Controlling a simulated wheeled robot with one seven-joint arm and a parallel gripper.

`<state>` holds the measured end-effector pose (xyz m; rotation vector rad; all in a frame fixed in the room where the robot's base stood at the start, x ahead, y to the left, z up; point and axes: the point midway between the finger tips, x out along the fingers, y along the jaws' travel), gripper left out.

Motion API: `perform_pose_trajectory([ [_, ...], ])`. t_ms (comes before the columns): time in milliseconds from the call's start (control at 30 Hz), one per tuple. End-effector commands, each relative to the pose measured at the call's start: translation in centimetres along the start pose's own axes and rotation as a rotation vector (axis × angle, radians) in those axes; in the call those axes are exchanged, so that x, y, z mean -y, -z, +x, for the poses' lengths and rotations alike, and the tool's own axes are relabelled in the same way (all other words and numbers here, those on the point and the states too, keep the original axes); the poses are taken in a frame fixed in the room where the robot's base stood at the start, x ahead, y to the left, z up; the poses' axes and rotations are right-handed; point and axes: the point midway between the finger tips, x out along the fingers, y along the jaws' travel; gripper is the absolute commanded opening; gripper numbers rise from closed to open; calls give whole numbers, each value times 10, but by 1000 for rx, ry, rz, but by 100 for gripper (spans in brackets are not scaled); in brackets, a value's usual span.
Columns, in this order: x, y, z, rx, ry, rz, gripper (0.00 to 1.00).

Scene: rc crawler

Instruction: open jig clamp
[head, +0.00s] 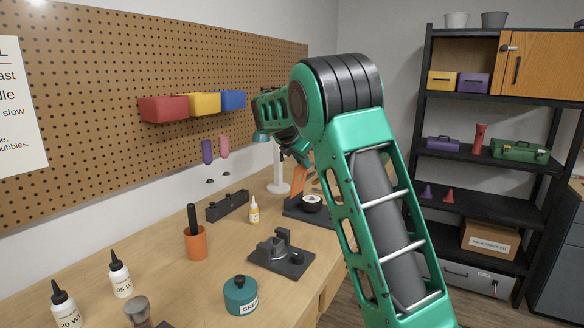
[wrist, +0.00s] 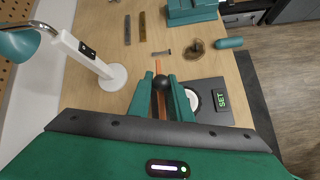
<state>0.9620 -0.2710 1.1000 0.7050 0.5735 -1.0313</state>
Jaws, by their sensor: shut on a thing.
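The jig clamp has a dark base plate (wrist: 208,90) with a green "SET" label, an orange lever (wrist: 158,67) and a black ball knob (wrist: 160,82). A round white part (wrist: 191,99) on the plate is partly hidden by my right finger. My gripper (wrist: 158,84) has its teal fingers on both sides of the knob and is shut on it. In the head view the jig's dark base (head: 294,208) stands at the far part of the bench, with the orange lever (head: 299,176) upright above it. My arm hides much of the gripper there.
A white lamp stand (wrist: 112,77) with a teal shade (wrist: 18,44) is close on the left. A teal box (wrist: 190,12) and small parts lie beyond. A dark grey fixture (head: 283,262), orange cup (head: 196,246) and small bottle (head: 254,215) stand nearer on the bench.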

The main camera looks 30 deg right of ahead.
Motion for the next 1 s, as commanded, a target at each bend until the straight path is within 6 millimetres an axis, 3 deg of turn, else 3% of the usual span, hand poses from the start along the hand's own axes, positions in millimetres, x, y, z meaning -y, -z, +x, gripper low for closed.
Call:
perform_pose_trajectory([
  [633, 3, -9, 7, 5, 10, 13, 0],
  [667, 3, -9, 7, 5, 10, 13, 25],
  [700, 3, -9, 7, 5, 10, 13, 30],
  [1000, 2, -9, 5, 4, 8, 12, 30],
])
